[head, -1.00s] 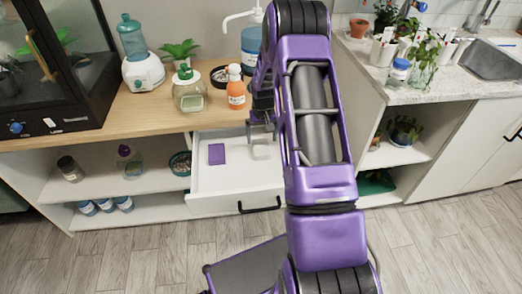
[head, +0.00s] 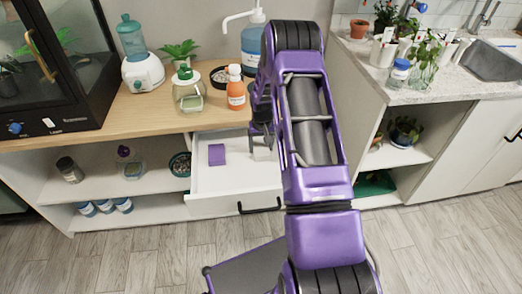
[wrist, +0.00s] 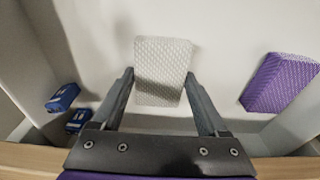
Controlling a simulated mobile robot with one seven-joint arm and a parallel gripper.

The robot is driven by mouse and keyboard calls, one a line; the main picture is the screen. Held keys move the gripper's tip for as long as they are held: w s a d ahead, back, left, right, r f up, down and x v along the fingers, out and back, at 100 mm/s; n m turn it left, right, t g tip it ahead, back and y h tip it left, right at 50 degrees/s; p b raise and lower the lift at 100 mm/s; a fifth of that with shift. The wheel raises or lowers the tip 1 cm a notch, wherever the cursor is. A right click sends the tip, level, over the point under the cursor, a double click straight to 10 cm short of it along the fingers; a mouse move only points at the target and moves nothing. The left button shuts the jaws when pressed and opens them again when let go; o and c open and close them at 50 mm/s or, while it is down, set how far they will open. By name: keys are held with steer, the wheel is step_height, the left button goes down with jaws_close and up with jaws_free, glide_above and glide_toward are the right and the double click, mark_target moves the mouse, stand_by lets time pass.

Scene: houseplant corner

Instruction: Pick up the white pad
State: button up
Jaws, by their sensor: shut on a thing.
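The white pad (wrist: 163,70), pale and textured, is between the two fingers of my gripper (wrist: 161,76) in the wrist view. The fingers are shut on its sides near its lower half. In the head view the white pad (head: 264,154) shows in the open drawer (head: 235,179), partly hidden by my gripper (head: 262,142) and arm. I cannot tell whether it still touches the drawer floor.
A purple pad (head: 217,154) lies in the drawer, left of the white pad; it is at right in the wrist view (wrist: 281,83). Two small blue items (wrist: 63,97) lie at left there. An orange bottle (head: 236,88) and a glass jar (head: 188,93) stand on the counter above.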

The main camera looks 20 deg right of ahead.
mark_target(260, 148)
steer(key=shift+c, duration=0.8)
steer(key=shift+r, duration=0.1)
step_height(260, 148, up, 18)
steer(key=p, duration=0.2)
steer(key=o, duration=0.8)
steer(key=c, duration=0.6)
steer(key=shift+a, duration=0.1)
steer(key=shift+c, duration=0.2)
